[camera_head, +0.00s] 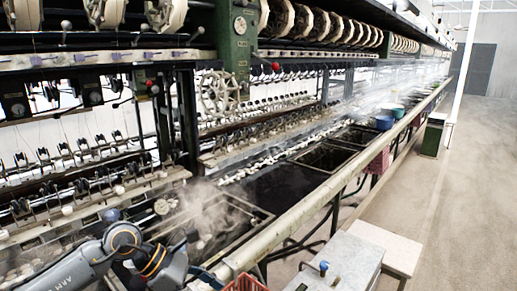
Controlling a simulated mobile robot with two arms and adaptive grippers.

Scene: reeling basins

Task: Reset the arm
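One of my arms (95,262) comes in from the lower left. It is grey with orange rings, bends at a rounded joint, and runs down out of the bottom edge. It lies in front of the near reeling basin (215,222), which has dark water and steam over it. I cannot tell if the arm touches the basin. Its gripper is not visible. My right arm and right gripper are not in view.
A long reeling machine (238,50) with reels and a handwheel (218,92) fills the left and middle. A pale rail (300,212) edges the basins. A grey metal box (335,265) and a white bench (385,245) stand at the lower right. The floor (470,190) on the right is clear.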

